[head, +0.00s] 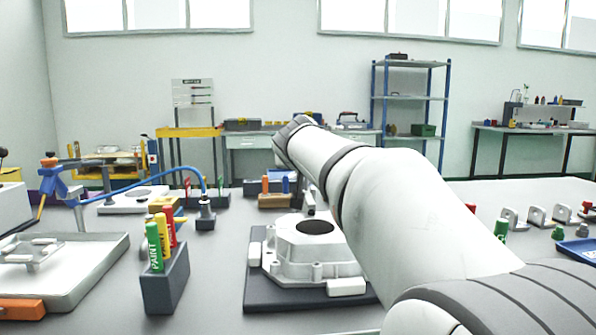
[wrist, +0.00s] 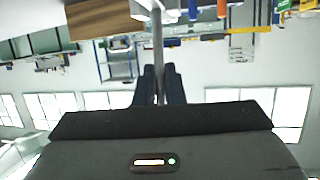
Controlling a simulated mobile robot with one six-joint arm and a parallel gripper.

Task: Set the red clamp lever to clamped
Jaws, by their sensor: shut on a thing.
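In the wrist view, my gripper (wrist: 158,72) has its two dark fingers closed on a thin grey bar (wrist: 158,42), which runs from between them toward the top edge. I cannot tell if this bar is part of the red clamp lever; no red lever is clearly visible in either view. In the head view, my arm hides the gripper. A pale aluminium casting (head: 290,262) with a round dark opening sits on a dark base plate (head: 262,298), left of my arm. A small grey upright part (head: 309,202) shows behind the casting.
A dark holder (head: 166,285) with green, yellow and red markers stands left of the casting. A wooden block (head: 275,201) with orange and blue pieces is behind it. A metal tray (head: 105,275) lies at left. Several small brackets and a blue tray (head: 578,250) are at right.

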